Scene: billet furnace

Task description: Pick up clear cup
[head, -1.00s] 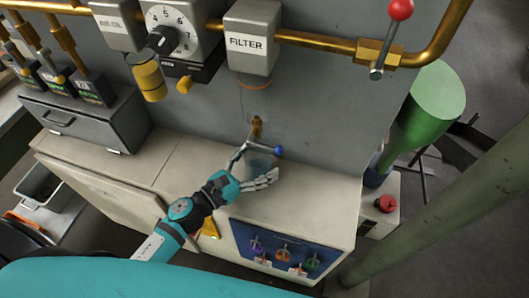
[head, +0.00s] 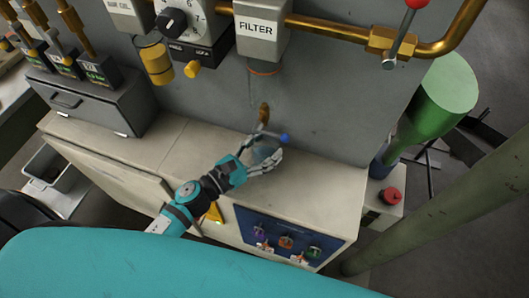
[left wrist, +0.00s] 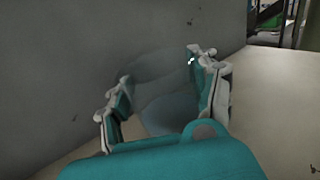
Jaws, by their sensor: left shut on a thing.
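The clear cup (left wrist: 165,95) is see-through and faintly grey. In the left wrist view it sits between the two fingers of my left gripper (left wrist: 157,85), which is shut on it. In the head view my left gripper (head: 268,154) is over the beige counter (head: 310,188), close to the grey wall, and the cup (head: 262,150) is mostly hidden by the fingers. I cannot tell whether the cup touches the counter. My right gripper is not in view.
A brass tap (head: 264,113) with a blue-tipped lever (head: 284,137) sticks out of the wall beside the gripper. The filter housing (head: 258,35) hangs above. A blue control panel (head: 285,240) is on the counter's front. The counter to the right is clear.

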